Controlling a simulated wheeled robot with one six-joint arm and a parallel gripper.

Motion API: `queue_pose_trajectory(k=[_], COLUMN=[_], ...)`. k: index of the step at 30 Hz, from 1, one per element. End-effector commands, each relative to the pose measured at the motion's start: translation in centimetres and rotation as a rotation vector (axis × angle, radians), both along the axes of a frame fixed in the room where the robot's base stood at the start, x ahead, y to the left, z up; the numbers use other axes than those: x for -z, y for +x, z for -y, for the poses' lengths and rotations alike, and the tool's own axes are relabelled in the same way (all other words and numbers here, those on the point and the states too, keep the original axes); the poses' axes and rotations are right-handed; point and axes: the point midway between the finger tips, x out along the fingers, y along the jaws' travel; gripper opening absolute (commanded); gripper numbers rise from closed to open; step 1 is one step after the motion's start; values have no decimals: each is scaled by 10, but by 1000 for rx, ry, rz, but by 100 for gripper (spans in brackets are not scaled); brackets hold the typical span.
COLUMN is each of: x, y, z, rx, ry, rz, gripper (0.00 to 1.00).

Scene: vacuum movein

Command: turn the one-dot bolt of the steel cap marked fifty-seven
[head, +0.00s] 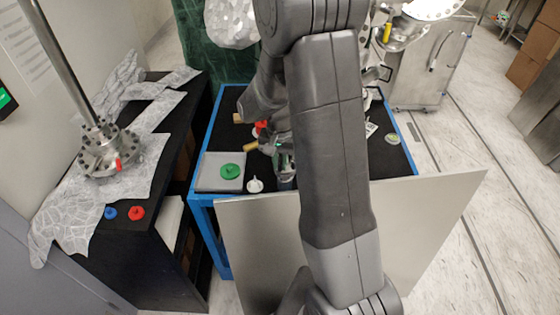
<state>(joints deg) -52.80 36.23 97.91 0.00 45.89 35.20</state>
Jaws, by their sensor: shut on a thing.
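My gripper (284,170) is low over the blue-framed cart, partly hidden behind my arm. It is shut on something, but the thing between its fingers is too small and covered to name. No steel cap with a readable fifty-seven and no one-dot bolt can be made out. A steel flange (103,148) with a rod rising from it stands on the left bench, with a red part (118,165) at its front; no number on it is readable. A red piece (261,127) and a short tan piece (250,147) show just left of my gripper.
The cart (203,217) holds a grey tray (208,180) with a green knob (230,171), and a white knob (255,184) beside it. Blue (110,212) and red (137,212) knobs lie on the left bench. A metal panel (240,240) leans at the cart's front. Floor at right is clear.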

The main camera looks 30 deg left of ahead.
Motion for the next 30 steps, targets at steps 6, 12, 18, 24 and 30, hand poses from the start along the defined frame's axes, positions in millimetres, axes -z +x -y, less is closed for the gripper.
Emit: queue_pose_trajectory(k=[6,12,18,24,30], x=[1,1,1,1,0], y=[0,0,1,0,0], z=[0,0,0,0,0], rx=[62,195,378,568,745], ry=[2,2,2,1,2], rz=[2,1,1,1,2], gripper=[0,0,0,0,0])
